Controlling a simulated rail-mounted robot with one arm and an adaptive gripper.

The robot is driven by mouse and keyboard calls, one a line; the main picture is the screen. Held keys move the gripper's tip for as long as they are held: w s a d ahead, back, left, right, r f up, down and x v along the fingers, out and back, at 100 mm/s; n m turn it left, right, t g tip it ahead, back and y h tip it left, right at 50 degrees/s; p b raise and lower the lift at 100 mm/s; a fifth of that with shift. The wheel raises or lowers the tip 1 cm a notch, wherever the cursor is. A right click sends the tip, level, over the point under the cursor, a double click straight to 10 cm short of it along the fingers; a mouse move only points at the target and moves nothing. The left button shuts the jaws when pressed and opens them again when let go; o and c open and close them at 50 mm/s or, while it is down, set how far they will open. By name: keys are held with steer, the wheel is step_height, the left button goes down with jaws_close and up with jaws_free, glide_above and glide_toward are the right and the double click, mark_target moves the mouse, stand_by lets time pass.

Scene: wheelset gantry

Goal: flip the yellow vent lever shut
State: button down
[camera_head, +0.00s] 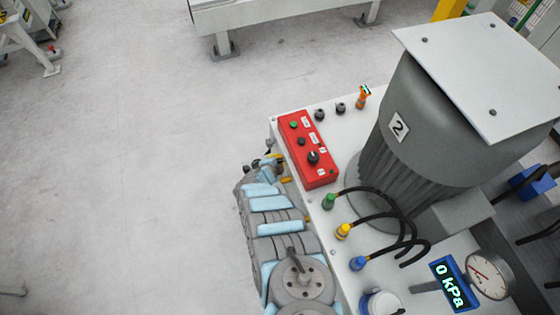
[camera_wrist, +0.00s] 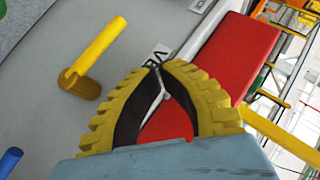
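The yellow lever (camera_wrist: 97,46) is in the wrist view, left of my gripper. It slants up to the right from a round brass-coloured stub (camera_wrist: 80,85) on a grey panel face. My gripper (camera_wrist: 158,66) has yellow ribbed fingers with dark inner faces. Their tips meet, with nothing visible held between them, and lie apart from the lever in the picture. In the head view my gripper (camera_head: 268,160) is beside the left edge of the white bench, near the red box. A small yellow piece (camera_head: 286,180) shows there, too small to identify surely.
A red control box (camera_head: 308,150) sits on the white bench (camera_head: 330,125); it also shows behind my fingers (camera_wrist: 240,55). A blue bar end (camera_wrist: 10,160) is at the wrist view's lower left. A gauge display (camera_head: 452,284) reads 0 kPa. Open floor lies left.

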steer(key=s+a+r+p, duration=0.1)
steer(key=a+r, duration=0.3)
steer(key=r, duration=0.3)
steer(key=shift+s+a, duration=0.3)
steer(key=shift+a, duration=0.05)
steer(key=shift+r, duration=0.1)
stand_by(0.4)
